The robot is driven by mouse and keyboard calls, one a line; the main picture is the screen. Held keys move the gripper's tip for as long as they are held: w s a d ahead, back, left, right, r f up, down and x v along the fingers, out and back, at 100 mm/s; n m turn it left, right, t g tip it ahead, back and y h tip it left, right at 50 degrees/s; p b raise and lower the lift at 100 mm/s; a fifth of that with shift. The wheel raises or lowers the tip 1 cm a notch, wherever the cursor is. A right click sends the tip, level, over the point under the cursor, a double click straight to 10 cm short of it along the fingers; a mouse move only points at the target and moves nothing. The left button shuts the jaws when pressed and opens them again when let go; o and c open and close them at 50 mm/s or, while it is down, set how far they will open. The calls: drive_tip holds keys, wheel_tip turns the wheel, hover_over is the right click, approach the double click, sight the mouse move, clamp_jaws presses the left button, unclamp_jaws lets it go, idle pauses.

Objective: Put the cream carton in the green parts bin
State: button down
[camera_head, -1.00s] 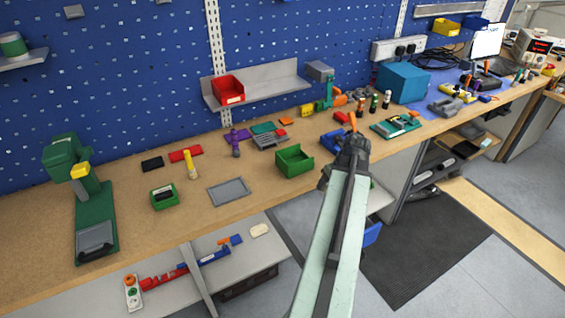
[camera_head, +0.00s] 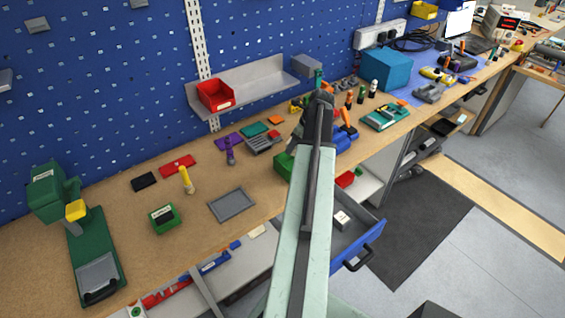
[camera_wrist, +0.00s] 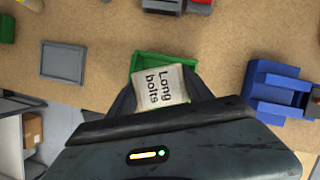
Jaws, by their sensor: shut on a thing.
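The cream carton (camera_wrist: 161,86), lettered "Long bolts", is held between the fingers of my gripper (camera_wrist: 165,93) in the wrist view. My gripper is shut on it. The green parts bin (camera_wrist: 150,62) shows behind and around the carton's far edge, so the carton appears over or in front of it; the height between them cannot be told. In the head view the green bin (camera_head: 282,167) stands on the bench, partly covered by my arm. The carton cannot be made out in the head view.
A grey tray (camera_head: 231,205) lies left of the green bin. A blue object (camera_wrist: 275,92) sits to its right in the wrist view. A red bin (camera_head: 214,95) stands on a shelf behind. An open blue drawer (camera_head: 372,240) juts out below the bench, right of my arm.

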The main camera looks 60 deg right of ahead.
sight(290, 167)
wheel_tip(290, 167, down, 10)
drive_tip(key=b, duration=1)
drive_tip(key=shift+w+f, duration=0.1)
drive_tip(key=shift+f, duration=0.15)
drive_tip(key=shift+r, duration=0.25)
drive_tip(key=shift+f, duration=0.1)
drive_tip(key=c, duration=0.8)
unclamp_jaws()
drive_tip(key=shift+o, duration=0.5)
